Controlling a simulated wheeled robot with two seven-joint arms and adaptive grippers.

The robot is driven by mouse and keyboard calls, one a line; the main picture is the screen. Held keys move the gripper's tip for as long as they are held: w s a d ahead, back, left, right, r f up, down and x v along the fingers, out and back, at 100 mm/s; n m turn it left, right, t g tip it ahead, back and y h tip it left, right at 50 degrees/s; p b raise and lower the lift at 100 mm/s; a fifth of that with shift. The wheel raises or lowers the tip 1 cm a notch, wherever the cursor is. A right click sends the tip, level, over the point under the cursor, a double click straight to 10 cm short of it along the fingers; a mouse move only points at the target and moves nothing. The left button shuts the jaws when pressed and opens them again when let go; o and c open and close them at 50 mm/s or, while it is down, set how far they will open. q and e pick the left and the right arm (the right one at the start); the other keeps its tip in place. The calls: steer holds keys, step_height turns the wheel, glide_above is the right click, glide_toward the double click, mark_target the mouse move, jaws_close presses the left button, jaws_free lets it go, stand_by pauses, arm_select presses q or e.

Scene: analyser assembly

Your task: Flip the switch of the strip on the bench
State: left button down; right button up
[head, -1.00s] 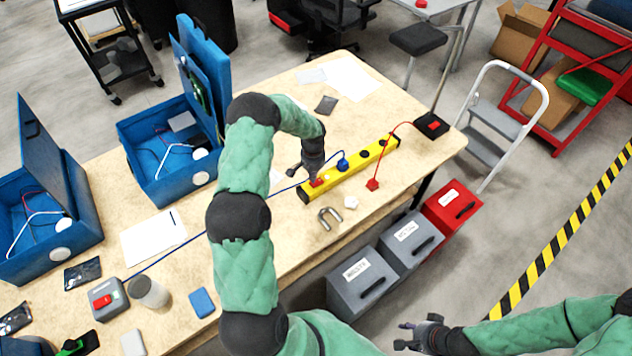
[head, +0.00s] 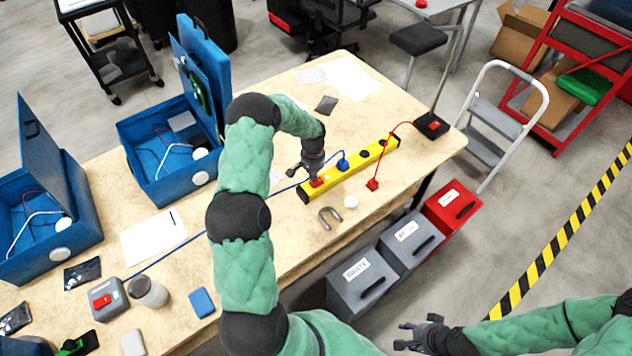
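The yellow power strip (head: 350,172) lies at a slant on the wooden bench (head: 300,238). Its red switch (head: 316,183) is at the strip's near left end. A blue plug (head: 343,163) sits in the strip, with a blue cord running left. My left gripper (head: 312,175) points down at the switch end, its fingertips at or just above the switch; contact cannot be told. Its fingers are too small and overlapped to show whether they are open. My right gripper (head: 402,336) is off the bench at the bottom, its fingers apart and empty.
A red plug (head: 373,184) on a red cord lies beside the strip, leading to a black box (head: 431,125). A grey horseshoe-shaped piece (head: 330,217) and a white round piece (head: 351,202) lie in front. Blue open cases (head: 165,150) stand left.

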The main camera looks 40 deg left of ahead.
arm_select(q)
steer(key=shift+f+b, duration=0.95)
steer(key=shift+f, duration=0.2)
stand_by(0.7)
steer(key=shift+r, duration=0.15)
steer(key=shift+r+p, duration=0.4)
steer(key=shift+r, duration=0.1)
steer(key=shift+r+p, duration=1.35)
steer(key=shift+r, duration=1.55)
